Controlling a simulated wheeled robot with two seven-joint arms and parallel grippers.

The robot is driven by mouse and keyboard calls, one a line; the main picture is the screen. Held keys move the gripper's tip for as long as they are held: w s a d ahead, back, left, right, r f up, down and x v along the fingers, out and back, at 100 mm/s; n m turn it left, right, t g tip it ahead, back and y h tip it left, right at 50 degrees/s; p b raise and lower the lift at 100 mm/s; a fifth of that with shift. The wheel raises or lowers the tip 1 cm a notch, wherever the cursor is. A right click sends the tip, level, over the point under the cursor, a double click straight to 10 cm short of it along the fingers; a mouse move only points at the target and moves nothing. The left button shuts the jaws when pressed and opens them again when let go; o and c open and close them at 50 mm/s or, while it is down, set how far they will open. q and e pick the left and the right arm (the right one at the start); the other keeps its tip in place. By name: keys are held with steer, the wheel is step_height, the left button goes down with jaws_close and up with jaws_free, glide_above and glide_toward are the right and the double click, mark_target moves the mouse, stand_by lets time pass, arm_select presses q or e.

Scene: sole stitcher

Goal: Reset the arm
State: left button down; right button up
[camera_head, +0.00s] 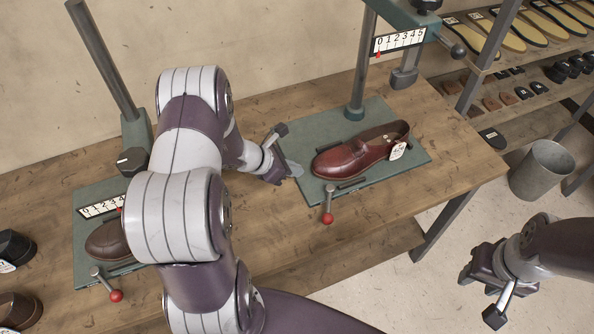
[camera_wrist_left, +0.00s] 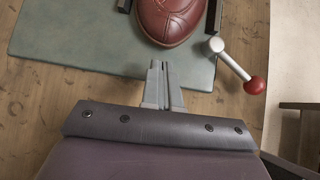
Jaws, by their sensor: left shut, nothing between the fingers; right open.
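My left arm reaches across the workbench from the lower middle in the head view. My left gripper (camera_head: 296,169) is shut and empty, at the left edge of the right stitcher's green base plate (camera_head: 410,165). In the left wrist view its closed fingertips (camera_wrist_left: 164,68) point at the toe of a dark red shoe (camera_wrist_left: 172,18), with a gap between. The shoe (camera_head: 355,152) lies on the plate with a white tag. My right gripper (camera_head: 482,292) is open and empty, over the floor right of the bench.
A lever with a red knob (camera_head: 327,217) stands at the plate's front, right of the fingertips in the wrist view. A second stitcher with a brown shoe (camera_head: 108,241) is at left. Shelves with soles and a metal bucket (camera_head: 541,172) are at right.

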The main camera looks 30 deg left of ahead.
arm_select(q)
steer(key=v, duration=1)
steer(key=s+d+m+g+y, duration=0.25)
steer(key=s+m+g, duration=0.35)
steer(key=s+m, duration=0.45)
steer(key=d+r+m+y, duration=0.1)
steer(key=d+r+m, duration=0.2)
steer(key=m, duration=0.6)
steer(key=d+r+m+y+p, duration=0.1)
steer(key=d+r+m, duration=0.3)
steer(key=m, duration=0.5)
steer(key=d+y, duration=0.1)
steer(key=d, duration=0.1)
steer(key=shift+w+d, duration=0.15)
steer(key=shift+d, duration=0.15)
arm_select(e)
steer(key=shift+a+r, duration=0.15)
steer(key=shift+r, duration=0.65)
